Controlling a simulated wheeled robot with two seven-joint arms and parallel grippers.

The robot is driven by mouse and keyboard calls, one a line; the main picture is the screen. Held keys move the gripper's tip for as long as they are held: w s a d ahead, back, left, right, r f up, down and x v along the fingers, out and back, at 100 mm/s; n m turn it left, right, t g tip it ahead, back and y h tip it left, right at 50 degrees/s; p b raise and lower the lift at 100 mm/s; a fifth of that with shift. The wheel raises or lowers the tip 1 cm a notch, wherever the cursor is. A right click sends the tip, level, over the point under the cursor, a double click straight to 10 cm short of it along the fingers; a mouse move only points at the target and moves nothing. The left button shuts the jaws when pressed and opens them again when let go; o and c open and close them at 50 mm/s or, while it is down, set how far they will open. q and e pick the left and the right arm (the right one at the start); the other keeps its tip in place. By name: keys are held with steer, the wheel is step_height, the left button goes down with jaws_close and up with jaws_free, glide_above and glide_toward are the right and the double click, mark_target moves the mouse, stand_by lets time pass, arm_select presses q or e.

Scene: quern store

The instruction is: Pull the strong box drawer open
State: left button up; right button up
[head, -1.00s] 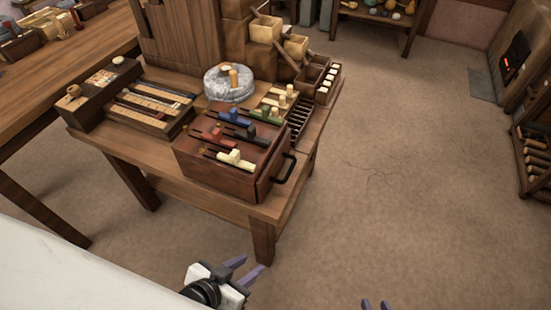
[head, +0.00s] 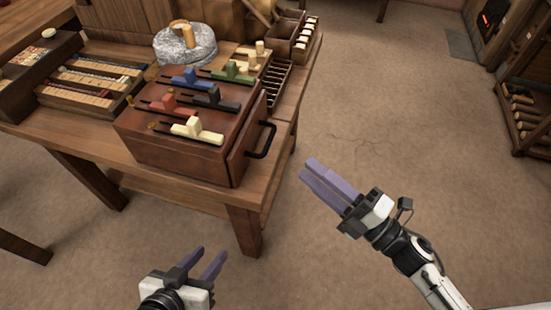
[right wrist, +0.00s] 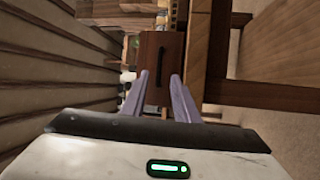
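The strong box (head: 175,157) is a reddish-brown wooden chest on the table, with several coloured sliders on top, among them a cream one (head: 193,131) and a blue one (head: 190,77). Its drawer front (head: 240,160) faces right, looks closed, and carries a black bar handle (head: 265,141). My right gripper (head: 307,168) is open and empty, to the right of the handle and apart from it. In the right wrist view the handle (right wrist: 160,68) shows ahead between the two purple fingers. My left gripper (head: 212,252) is open and empty, in front of the table's near corner.
The wooden table (head: 125,172) also bears a grey round stone (head: 185,45), a tray of light strips (head: 98,83) and slotted racks to the right. The floor (head: 370,125) right of the table is clear. A rack of rolls (head: 525,125) stands at the far right.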

steer(key=shift+n+g+y, duration=0.3)
steer(key=shift+n, duration=0.1)
steer(key=x, duration=1)
steer(key=shift+a, duration=0.25)
jaws_close()
